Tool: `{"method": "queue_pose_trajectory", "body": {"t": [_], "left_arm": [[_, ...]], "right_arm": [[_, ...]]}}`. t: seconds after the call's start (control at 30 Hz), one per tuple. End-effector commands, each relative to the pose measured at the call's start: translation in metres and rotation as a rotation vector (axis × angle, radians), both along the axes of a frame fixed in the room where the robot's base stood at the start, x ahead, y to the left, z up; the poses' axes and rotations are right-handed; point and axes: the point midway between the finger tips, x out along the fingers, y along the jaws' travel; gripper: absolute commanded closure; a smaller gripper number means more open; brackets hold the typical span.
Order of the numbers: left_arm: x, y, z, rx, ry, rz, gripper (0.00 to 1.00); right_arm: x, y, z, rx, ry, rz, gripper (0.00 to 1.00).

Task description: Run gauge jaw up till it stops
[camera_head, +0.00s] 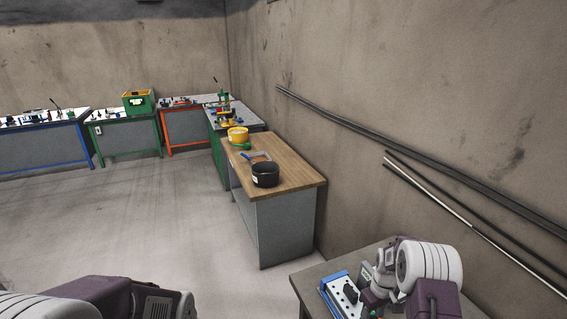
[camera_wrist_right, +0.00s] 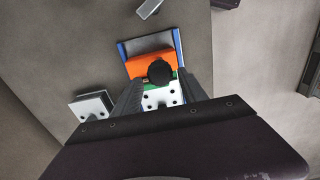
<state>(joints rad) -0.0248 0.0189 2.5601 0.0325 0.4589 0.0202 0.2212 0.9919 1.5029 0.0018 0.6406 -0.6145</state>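In the right wrist view, an orange block (camera_wrist_right: 147,65) sits inside a blue-edged frame (camera_wrist_right: 178,45), with a round black knob (camera_wrist_right: 160,72) over its near edge. A white plate with dark holes (camera_wrist_right: 165,97) lies nearer. I cannot tell which part is the gauge jaw. My right gripper (camera_wrist_right: 158,86) has its two dark fingers apart, one on either side of the plate, pointing toward the knob; no contact shows. In the head view the blue-and-white device (camera_head: 343,297) is on the table at lower right, partly hidden by my right arm. My left gripper is out of view.
A small white-topped block (camera_wrist_right: 91,105) stands left of the device on the grey tabletop (camera_wrist_right: 85,55). A wooden-topped bench (camera_head: 295,172) with a black pot (camera_head: 265,174) and a yellow container (camera_head: 238,135) stands beyond. Pipes (camera_head: 430,190) run along the right wall. The floor at left is clear.

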Motion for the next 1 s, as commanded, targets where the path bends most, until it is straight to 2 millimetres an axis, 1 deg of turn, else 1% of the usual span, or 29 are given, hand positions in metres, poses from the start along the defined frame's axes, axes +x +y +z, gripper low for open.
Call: {"method": "queue_pose_trajectory", "body": {"t": [0.37,1.0], "left_arm": [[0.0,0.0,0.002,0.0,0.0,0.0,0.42],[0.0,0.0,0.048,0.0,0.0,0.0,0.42]], "right_arm": [[-0.002,0.0,0.002,0.0,0.004,0.0,0.42],[-0.002,0.0,0.064,0.0,0.005,0.001,0.42]]}}
